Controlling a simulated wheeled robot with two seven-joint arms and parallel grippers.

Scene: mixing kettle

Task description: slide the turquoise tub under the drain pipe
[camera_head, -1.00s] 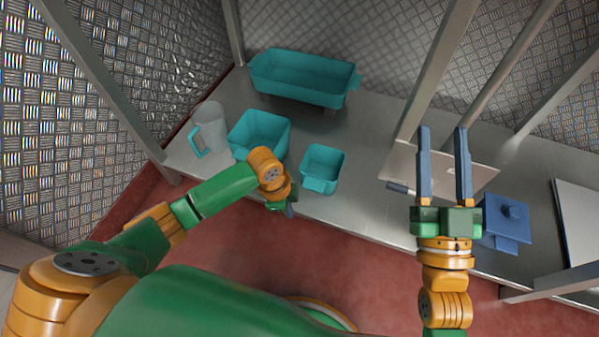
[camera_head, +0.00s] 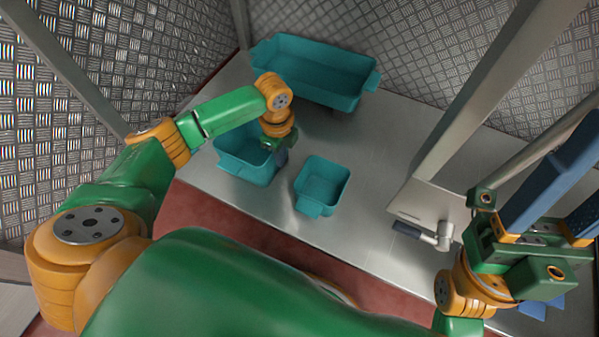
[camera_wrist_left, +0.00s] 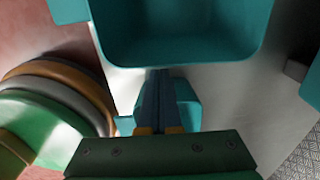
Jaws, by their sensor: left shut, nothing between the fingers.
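A small turquoise tub (camera_head: 322,183) stands on the metal table, with a larger turquoise tub (camera_head: 232,165) to its left, partly hidden by my arm. My left gripper (camera_head: 281,158) points down between these two tubs, shut and empty. In the left wrist view, its fingers (camera_wrist_left: 158,98) are together; the larger tub (camera_wrist_left: 180,55) fills the top and the small tub (camera_wrist_left: 187,106) shows partly behind them. I cannot tell whether they touch a tub. A metal pipe with a dark handle (camera_head: 425,235) is at the right. My right gripper (camera_head: 566,190) is open at the right edge.
A long turquoise trough (camera_head: 315,68) stands at the back of the table. Metal posts (camera_head: 470,100) rise at the right. A blue object (camera_head: 540,308) is mostly hidden below my right gripper. The table (camera_head: 375,165) is clear between the small tub and the pipe.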

